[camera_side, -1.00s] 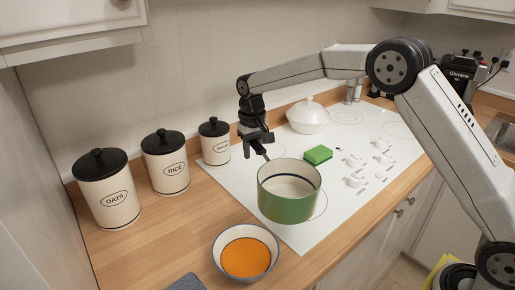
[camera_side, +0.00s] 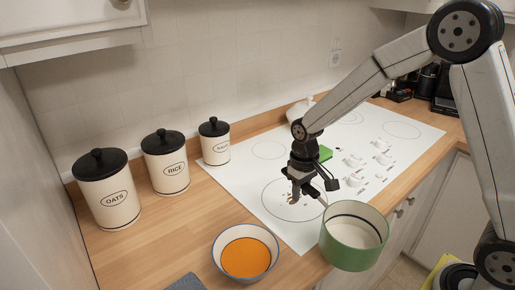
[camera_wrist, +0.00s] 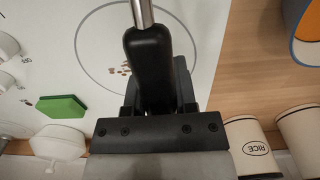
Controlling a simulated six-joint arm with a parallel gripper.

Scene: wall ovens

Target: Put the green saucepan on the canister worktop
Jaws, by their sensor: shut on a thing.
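The green saucepan (camera_side: 352,255) is upright in the side view, in the air in front of the hob by the worktop's front edge. My gripper (camera_side: 314,192) is shut on its handle, behind and left of the pan. In the wrist view the black handle (camera_wrist: 150,62) lies between the jaws of my gripper (camera_wrist: 155,98); the pan body is out of frame. The wooden canister worktop (camera_side: 150,232) is left of the hob. Canisters marked OATS (camera_side: 108,190) and RICE (camera_side: 166,165), and a smaller one (camera_side: 215,143), stand along its back.
A blue-rimmed bowl with orange contents (camera_side: 246,255) stands near the worktop's front. The white hob (camera_side: 262,178) has small brown bits (camera_wrist: 119,70) on one ring. A green sponge (camera_wrist: 62,106) and a white lidded dish (camera_wrist: 58,142) are on the hob. Bare wood lies between canisters and bowl.

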